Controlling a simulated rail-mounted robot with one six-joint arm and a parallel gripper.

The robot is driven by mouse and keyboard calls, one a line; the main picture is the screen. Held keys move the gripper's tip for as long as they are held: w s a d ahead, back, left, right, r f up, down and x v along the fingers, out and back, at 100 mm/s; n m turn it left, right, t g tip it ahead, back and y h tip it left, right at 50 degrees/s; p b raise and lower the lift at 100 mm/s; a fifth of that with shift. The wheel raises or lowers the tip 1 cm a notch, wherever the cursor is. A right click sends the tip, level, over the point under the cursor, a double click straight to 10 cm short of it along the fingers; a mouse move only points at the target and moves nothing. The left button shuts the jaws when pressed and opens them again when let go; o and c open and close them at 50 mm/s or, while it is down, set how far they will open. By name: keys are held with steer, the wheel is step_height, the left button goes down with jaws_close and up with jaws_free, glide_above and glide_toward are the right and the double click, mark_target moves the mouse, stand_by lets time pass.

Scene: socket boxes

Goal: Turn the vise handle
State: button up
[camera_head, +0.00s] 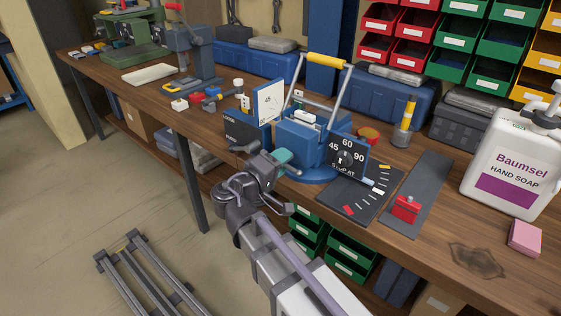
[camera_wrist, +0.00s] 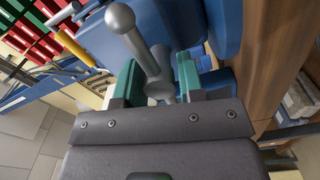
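The blue vise (camera_head: 303,148) stands on the workbench near its front edge, and its blue body also fills the top of the wrist view (camera_wrist: 182,22). The grey vise handle (camera_wrist: 143,45), a bar with a round ball end, shows large in the wrist view. My gripper (camera_wrist: 160,78) has its two green fingers on either side of the handle, with the bar between them. The fingers stand apart, and I see no clear grip on the bar. In the head view my gripper (camera_head: 284,160) is at the front of the vise and hides most of the handle.
A yellow-gripped lever frame (camera_head: 328,60) rises above. A soap bottle (camera_head: 512,160) and red block (camera_head: 406,207) are right.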

steer(key=c, duration=0.5)
steer(key=shift+c, duration=0.2)
steer(key=shift+n, duration=0.3)
